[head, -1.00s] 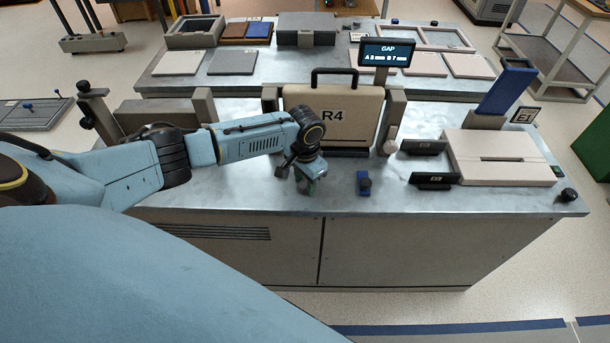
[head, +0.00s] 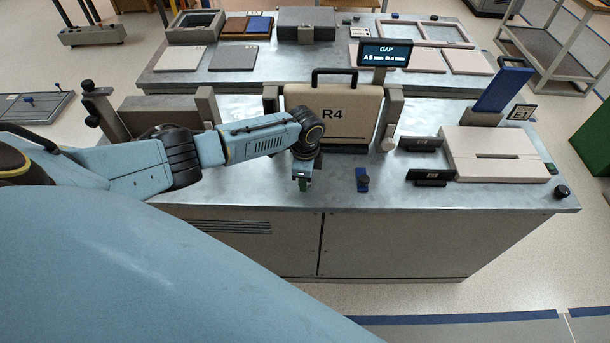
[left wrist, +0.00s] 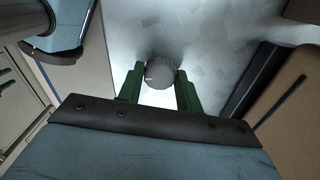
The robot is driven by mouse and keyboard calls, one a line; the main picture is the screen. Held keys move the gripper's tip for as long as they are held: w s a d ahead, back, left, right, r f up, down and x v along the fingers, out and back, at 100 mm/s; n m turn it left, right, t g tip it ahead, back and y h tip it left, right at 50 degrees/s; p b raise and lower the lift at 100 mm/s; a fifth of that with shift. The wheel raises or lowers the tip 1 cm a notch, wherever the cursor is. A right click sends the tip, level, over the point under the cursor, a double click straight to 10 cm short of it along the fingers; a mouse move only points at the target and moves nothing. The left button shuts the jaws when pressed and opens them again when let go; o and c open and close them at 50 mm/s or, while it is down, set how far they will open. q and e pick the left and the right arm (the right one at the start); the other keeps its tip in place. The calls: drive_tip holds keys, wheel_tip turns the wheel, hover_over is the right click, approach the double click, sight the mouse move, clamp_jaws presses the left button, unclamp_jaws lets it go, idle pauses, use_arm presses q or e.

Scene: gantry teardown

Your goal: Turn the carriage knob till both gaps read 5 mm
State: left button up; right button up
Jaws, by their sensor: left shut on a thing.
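My left gripper (head: 303,184) points down at the front of the near bench. In the left wrist view its green fingers (left wrist: 160,84) are shut on a round grey knob (left wrist: 160,70), one finger on each side. In the head view the knob is hidden by the gripper. The GAP display (head: 386,53) stands on a post behind the bench's middle. Its small text seems to read B 6 mm; the A figure is too blurred to be sure of. My right gripper is not in view.
A beige case marked R4 (head: 333,98) stands upright between grey posts behind my gripper. A small blue block with a dark knob (head: 362,180) is to the right. Black labelled holders (head: 430,176) and a pale slotted box (head: 495,155) lie further right.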

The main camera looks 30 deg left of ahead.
use_arm(q)
drive_tip(key=shift+d+m, duration=0.1)
drive_tip(key=shift+m, duration=0.6)
drive_tip(key=o, duration=1)
wheel_tip(320, 180, up, 14)
drive_tip(key=p, duration=0.1)
drive_tip(key=shift+f+p, duration=0.25)
drive_tip(key=shift+p, duration=0.05)
